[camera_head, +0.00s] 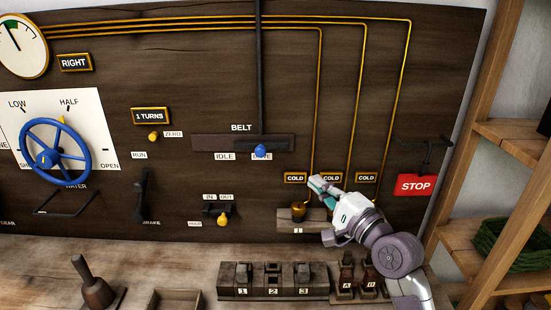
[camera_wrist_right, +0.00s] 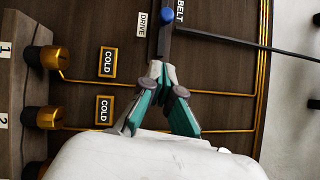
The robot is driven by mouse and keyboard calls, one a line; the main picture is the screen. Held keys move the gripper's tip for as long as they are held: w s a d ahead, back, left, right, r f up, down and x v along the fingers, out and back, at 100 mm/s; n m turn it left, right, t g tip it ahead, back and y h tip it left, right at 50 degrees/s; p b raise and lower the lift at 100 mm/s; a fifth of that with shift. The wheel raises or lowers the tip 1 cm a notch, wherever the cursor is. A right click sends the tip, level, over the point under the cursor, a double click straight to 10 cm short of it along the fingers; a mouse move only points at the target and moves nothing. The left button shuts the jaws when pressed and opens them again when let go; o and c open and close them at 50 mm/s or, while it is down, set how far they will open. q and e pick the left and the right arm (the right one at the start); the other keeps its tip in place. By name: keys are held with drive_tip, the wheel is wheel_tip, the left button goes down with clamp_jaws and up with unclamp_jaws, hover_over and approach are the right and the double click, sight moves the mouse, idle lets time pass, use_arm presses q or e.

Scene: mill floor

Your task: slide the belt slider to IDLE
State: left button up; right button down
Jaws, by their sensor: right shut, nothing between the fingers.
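The belt slider has a blue knob (camera_head: 261,151) in a dark horizontal track (camera_head: 215,142) under the BELT label (camera_head: 241,128). The knob sits toward the right, partly covering the DRIVE label; the IDLE label (camera_head: 225,156) is to its left. In the right wrist view the blue knob (camera_wrist_right: 167,16) shows at the top, beside the DRIVE label (camera_wrist_right: 141,24). My right gripper (camera_head: 316,183) is shut and empty, below and right of the knob, in front of the COLD labels, apart from the knob. My left gripper is not in view.
A small brass knob (camera_head: 298,210) on a wooden block stands just left of my right gripper. A red STOP sign (camera_head: 416,186) and wooden shelves are at right. A blue wheel (camera_head: 54,151) is at left. Numbered blocks (camera_head: 272,280) stand on the bench below.

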sight(261, 148)
drive_tip(key=s+a+p+x, duration=0.1)
drive_tip(key=p+x, duration=0.3)
drive_tip(key=x, duration=0.8)
drive_tip(key=shift+a, duration=0.85)
drive_tip(key=shift+w, duration=0.1)
drive_tip(key=shift+r, duration=0.1)
